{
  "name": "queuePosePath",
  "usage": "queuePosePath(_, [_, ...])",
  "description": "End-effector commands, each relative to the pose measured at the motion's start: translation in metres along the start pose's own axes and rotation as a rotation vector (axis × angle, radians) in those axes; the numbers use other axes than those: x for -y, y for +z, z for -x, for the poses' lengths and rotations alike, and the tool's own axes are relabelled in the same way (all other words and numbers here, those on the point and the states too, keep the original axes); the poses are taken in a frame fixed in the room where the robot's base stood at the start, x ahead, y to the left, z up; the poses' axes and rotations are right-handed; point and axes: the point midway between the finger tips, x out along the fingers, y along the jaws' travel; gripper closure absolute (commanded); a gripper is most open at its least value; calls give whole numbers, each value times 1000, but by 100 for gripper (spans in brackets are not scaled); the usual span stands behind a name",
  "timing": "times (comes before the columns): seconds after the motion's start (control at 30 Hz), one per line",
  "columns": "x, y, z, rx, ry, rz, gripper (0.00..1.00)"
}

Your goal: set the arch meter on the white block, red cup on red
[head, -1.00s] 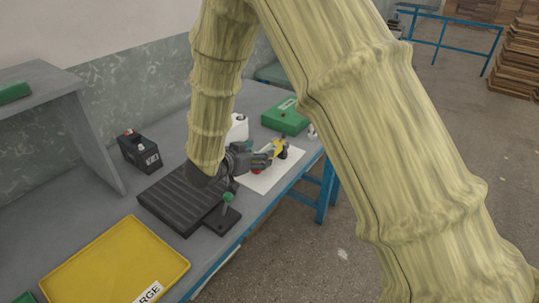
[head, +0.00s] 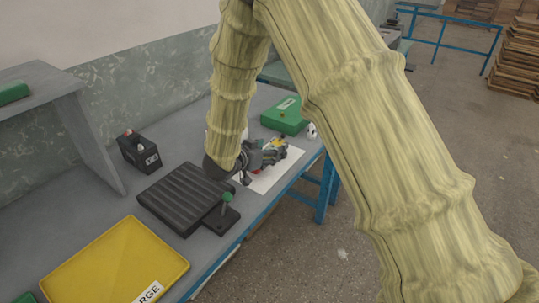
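My gripper (head: 275,153) is small in the head view, low over a white sheet near the table's far right edge. A small yellow piece (head: 280,143) shows at its fingers and may be part of the arch meter. A bit of red (head: 257,171) shows just below the gripper; I cannot tell whether it is the red cup. Whether the fingers are closed on the meter is too small to see. The white block is mostly hidden behind my forearm.
The white sheet (head: 288,171) lies under the gripper. A green box (head: 284,117) and a small white item (head: 312,131) stand beyond. A black battery (head: 140,153), a ribbed dark platform (head: 182,196), a green-knobbed post (head: 228,198) and a yellow tray (head: 120,262) are nearer.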

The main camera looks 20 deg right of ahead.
Motion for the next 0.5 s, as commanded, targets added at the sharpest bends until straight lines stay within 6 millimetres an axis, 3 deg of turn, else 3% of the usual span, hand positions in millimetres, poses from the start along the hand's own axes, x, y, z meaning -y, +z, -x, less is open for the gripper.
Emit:
queuePosePath(0.03, [0, 0, 0, 0, 0, 0, 57])
queuePosePath(0.27, [0, 0, 0, 0, 0, 0, 99])
queuePosePath(0.5, [0, -1, 1, -1, 0, 0, 99])
